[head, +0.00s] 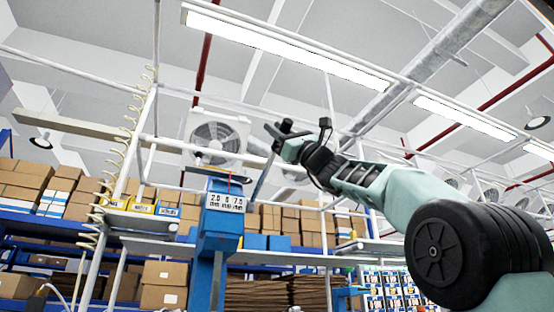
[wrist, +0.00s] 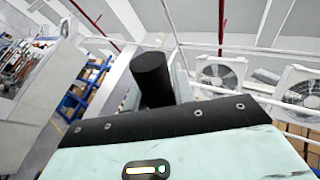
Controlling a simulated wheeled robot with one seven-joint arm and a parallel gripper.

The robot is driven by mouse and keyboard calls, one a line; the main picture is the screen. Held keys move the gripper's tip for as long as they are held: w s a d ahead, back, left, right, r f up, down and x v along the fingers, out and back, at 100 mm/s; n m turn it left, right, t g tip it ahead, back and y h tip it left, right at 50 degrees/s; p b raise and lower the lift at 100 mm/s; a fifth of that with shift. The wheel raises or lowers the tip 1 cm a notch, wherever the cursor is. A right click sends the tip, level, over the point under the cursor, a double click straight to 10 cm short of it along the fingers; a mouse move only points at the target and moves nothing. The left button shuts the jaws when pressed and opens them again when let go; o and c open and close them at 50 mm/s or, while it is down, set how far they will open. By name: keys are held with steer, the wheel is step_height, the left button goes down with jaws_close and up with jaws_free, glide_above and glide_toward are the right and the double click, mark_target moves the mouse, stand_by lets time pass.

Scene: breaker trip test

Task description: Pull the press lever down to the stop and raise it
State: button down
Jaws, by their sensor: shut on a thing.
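The blue press (head: 217,222) stands left of centre in the head view, with a white number plate on its front. Its grey lever (head: 264,178) slants up and to the right from the press head towards my gripper. My gripper (head: 280,136) is shut on the lever's dark grip near the upper end, with my arm reaching in from the right. The fingers partly hide the grip. In the wrist view, the black cylindrical lever grip (wrist: 151,78) sticks up beyond the dark edge of my gripper, and the fingertips are not clearly seen.
Shelves with cardboard boxes (head: 72,183) stand behind the press. A white post with a coiled hose (head: 125,150) rises left of it. Long ceiling lights (head: 290,45) hang above.

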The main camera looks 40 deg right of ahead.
steer(key=shift+f, duration=0.1)
steer(key=c, duration=1.2)
jaws_free()
steer(key=shift+o, duration=0.2)
steer(key=b+v, duration=0.2)
steer(key=v, duration=1.5)
steer(key=shift+b, duration=0.4)
steer(key=shift+s+d+f, duration=0.1)
steer(key=shift+s+f, duration=0.05)
